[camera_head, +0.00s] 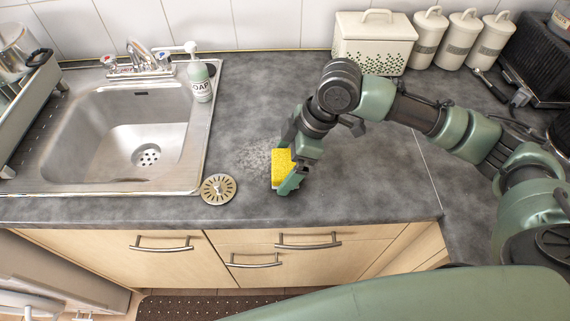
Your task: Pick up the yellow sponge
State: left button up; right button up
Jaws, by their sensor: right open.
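The yellow sponge (282,168) stands on the grey countertop, right of the sink and near the counter's front edge. My right gripper (285,172) reaches down over it from the right side of the view. The gripper is open, with its fingers around the sponge, one finger showing at the sponge's right side. The far finger is partly hidden behind the sponge, and I cannot tell whether the fingers touch it. My left gripper is not in view.
A round metal drain strainer (218,189) lies left of the sponge. The steel sink (110,178) is at the left, with a soap bottle (200,82) at its back right corner. A bread box (374,42) and white canisters (428,38) stand along the wall. The counter behind the sponge is clear.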

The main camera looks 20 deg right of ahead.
aim_at(284, 163)
jog(key=shift+f, duration=0.15)
jog(key=c, duration=1.3)
jog(key=shift+o, duration=0.2)
notch_tip(284, 163, up, 20)
jog(key=o, duration=0.7)
jog(key=c, duration=0.5)
jog(key=shift+a, duration=0.1)
jog(key=shift+c, duration=0.3)
